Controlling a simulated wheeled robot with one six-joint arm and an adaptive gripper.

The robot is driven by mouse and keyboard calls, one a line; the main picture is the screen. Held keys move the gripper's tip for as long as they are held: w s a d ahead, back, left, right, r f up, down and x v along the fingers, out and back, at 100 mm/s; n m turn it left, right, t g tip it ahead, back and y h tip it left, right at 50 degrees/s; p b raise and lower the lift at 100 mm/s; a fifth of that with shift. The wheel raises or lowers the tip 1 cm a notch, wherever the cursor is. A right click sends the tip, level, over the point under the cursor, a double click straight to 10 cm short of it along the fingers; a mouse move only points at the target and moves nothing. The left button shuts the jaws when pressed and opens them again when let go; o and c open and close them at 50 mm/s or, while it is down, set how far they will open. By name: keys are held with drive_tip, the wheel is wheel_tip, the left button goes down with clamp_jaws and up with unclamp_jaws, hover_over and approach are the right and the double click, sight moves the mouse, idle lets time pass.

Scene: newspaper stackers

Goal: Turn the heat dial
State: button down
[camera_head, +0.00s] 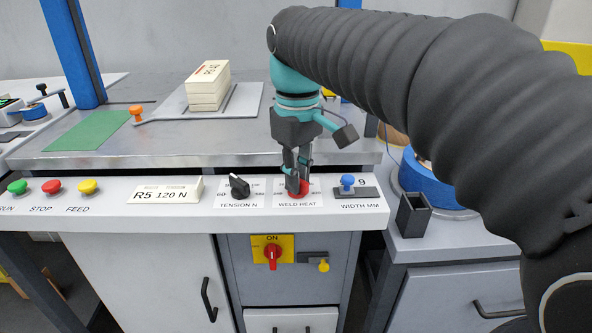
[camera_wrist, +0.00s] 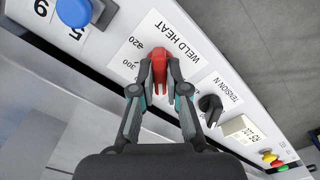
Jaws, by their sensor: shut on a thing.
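The heat dial (camera_head: 297,187) is a red knob on the white plate labelled WELD HEAT, on the sloped white control panel. It also shows in the wrist view (camera_wrist: 159,67), between my fingertips. My gripper (camera_head: 297,178) reaches down onto the dial from above, and its fingers are shut on it, one on each side. In the wrist view my gripper (camera_wrist: 159,80) covers part of the dial and some of its scale. The scale marks 300 and 320 show beside the dial. The dial's exact pointer setting is hard to read.
The black TENSION N knob (camera_head: 239,186) is left of the dial, and the blue WIDTH MM knob (camera_head: 347,182) is right. Green, red and yellow buttons (camera_head: 52,187) sit far left. A red switch (camera_head: 272,256) is below. A paper stack (camera_head: 207,88) lies on the bench behind.

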drive_tip(key=c, duration=1.2)
unclamp_jaws()
drive_tip(key=shift+r, duration=0.15)
wheel_tip(320, 180, up, 12)
drive_tip(key=shift+f, duration=0.15)
